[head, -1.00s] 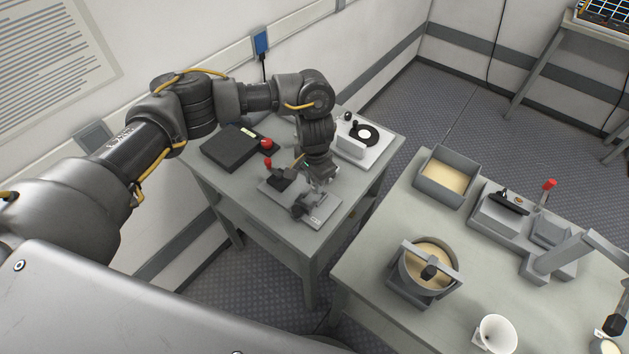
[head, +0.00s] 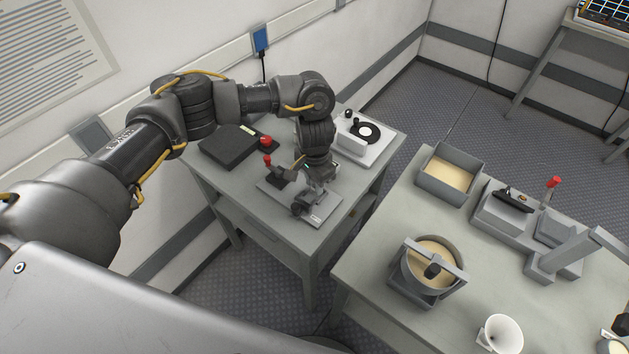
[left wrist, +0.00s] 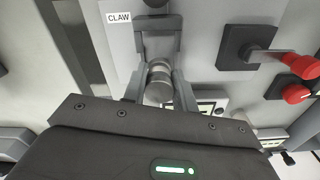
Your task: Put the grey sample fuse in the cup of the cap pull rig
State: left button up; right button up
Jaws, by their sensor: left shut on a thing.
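The grey sample fuse (left wrist: 159,83) is a short metallic cylinder between the two fingers of my left gripper (left wrist: 160,88) in the left wrist view. My left gripper is shut on it. In the head view my left gripper (head: 318,188) points down over the cap pull rig (head: 318,216), a grey base plate with a dark clamp-like part and a red-tipped lever. I cannot tell whether the fuse touches the rig; the cup is not clearly visible. My right gripper is not in view.
A dark box (head: 229,143) and a red button (head: 265,141) stand behind the rig. A white device with a black disc (head: 365,132) is to the right. Another table holds a sand-coloured tray (head: 449,173), a round pot (head: 432,258) and a white funnel (head: 499,335).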

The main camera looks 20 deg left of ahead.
pick_arm(q)
jog(key=shift+f+b, duration=0.35)
jog(key=shift+f, duration=0.5)
jog(key=o, duration=1.1)
jog(key=shift+r, duration=0.1)
jog(key=shift+r, duration=0.1)
notch_tip(320, 180, up, 11)
jog(key=shift+f, duration=0.2)
jog(key=shift+s+f, duration=0.1)
